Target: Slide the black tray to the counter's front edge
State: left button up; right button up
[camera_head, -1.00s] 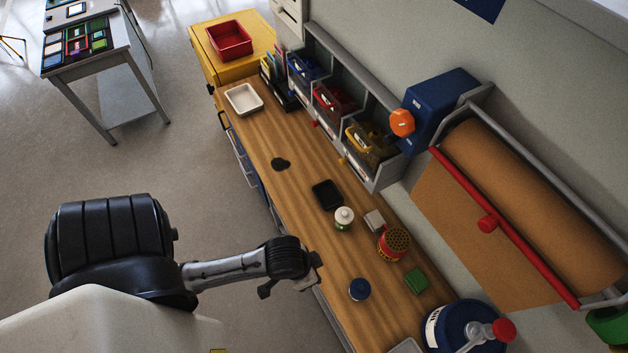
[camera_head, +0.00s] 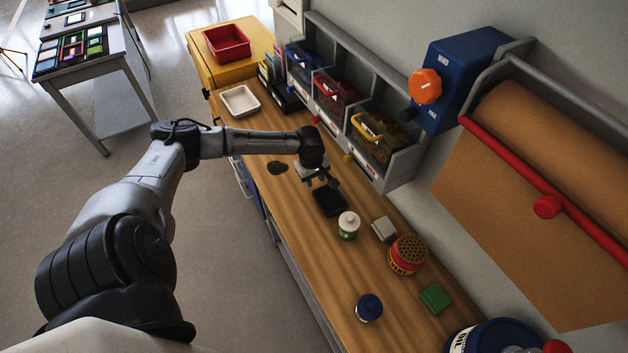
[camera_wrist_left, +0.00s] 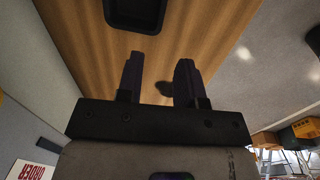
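The black tray (camera_head: 330,201) is small and rectangular and lies flat on the wooden counter (camera_head: 285,228), back from its front edge. It also shows at the top of the left wrist view (camera_wrist_left: 136,12), partly cut off. My left gripper (camera_head: 322,182) hangs above the counter right by the tray's far-left end in the head view. In the left wrist view its two fingers (camera_wrist_left: 159,80) are apart with nothing between them, and the tray lies beyond their tips. Whether the fingers touch the tray cannot be told. My right gripper is in neither view.
A white-lidded jar (camera_head: 348,226), a grey block (camera_head: 384,229), a red shaker (camera_head: 407,256), a blue-lidded jar (camera_head: 369,307) and a green block (camera_head: 435,298) stand nearer. A dark patch (camera_head: 277,168) and white tray (camera_head: 239,101) lie farther along. Bins (camera_head: 377,139) line the back.

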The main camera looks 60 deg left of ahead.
aim_at(317, 200)
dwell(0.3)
pick_arm(q)
jog(key=f, duration=0.4)
jog(key=f+b, duration=0.1)
jog(key=f, duration=0.3)
jog(key=w+f, duration=0.1)
jog(key=f, duration=0.3)
jog(key=shift+f, duration=0.25)
jog(key=shift+w+f, duration=0.1)
jog(key=shift+f, duration=0.5)
grip_shut()
